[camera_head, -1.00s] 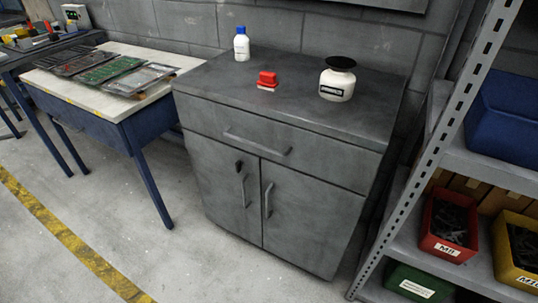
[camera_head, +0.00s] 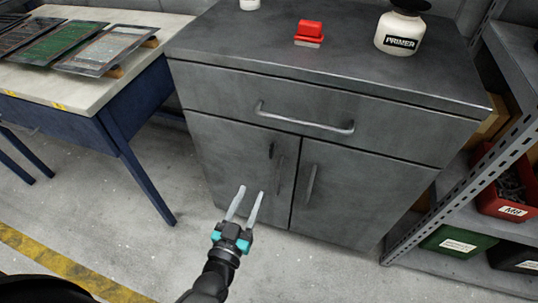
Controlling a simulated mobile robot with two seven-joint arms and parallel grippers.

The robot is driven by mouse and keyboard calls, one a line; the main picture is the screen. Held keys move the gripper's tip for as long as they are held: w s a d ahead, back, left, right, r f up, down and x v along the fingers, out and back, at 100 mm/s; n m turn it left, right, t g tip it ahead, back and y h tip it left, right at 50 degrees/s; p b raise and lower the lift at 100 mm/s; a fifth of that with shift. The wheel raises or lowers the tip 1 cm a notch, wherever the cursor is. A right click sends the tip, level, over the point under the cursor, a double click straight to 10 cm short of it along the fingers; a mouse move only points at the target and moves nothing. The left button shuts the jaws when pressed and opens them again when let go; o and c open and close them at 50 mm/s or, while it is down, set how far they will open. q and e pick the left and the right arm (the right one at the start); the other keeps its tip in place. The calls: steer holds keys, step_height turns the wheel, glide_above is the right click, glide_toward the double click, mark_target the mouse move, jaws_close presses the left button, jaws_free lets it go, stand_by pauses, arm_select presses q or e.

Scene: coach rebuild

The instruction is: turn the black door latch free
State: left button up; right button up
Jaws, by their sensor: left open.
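The black door latch (camera_head: 272,150) is a small dark piece near the top inner corner of the cabinet's left door (camera_head: 236,165). It hangs roughly upright beside that door's bar handle (camera_head: 279,176). Both doors of the grey cabinet look shut. My left gripper (camera_head: 245,205) comes up from the bottom of the picture, in front of the left door and below the latch. Its two pale fingers are apart with nothing between them, and it looks clear of the latch. My right gripper is not in view.
The right door has its own handle (camera_head: 310,183), and a drawer handle (camera_head: 305,118) juts out above the doors. A red block (camera_head: 309,31) and a primer bottle (camera_head: 400,32) stand on top. A workbench (camera_head: 110,90) is at left, shelving with bins at right.

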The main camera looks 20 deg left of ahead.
mark_target(270, 151)
arm_select(q)
steer(key=w+b, duration=0.1)
steer(key=w, duration=0.3)
steer(key=w+b, duration=0.2)
steer(key=w, duration=0.2)
steer(key=w+b, duration=0.1)
steer(key=w, duration=0.4)
steer(key=shift+d, duration=0.3)
steer(key=shift+w+b, duration=0.45)
steer(key=shift+w, duration=0.5)
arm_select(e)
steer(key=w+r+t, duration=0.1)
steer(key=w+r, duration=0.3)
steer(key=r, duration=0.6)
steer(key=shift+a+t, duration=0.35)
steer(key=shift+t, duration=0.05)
arm_select(q)
jaws_close()
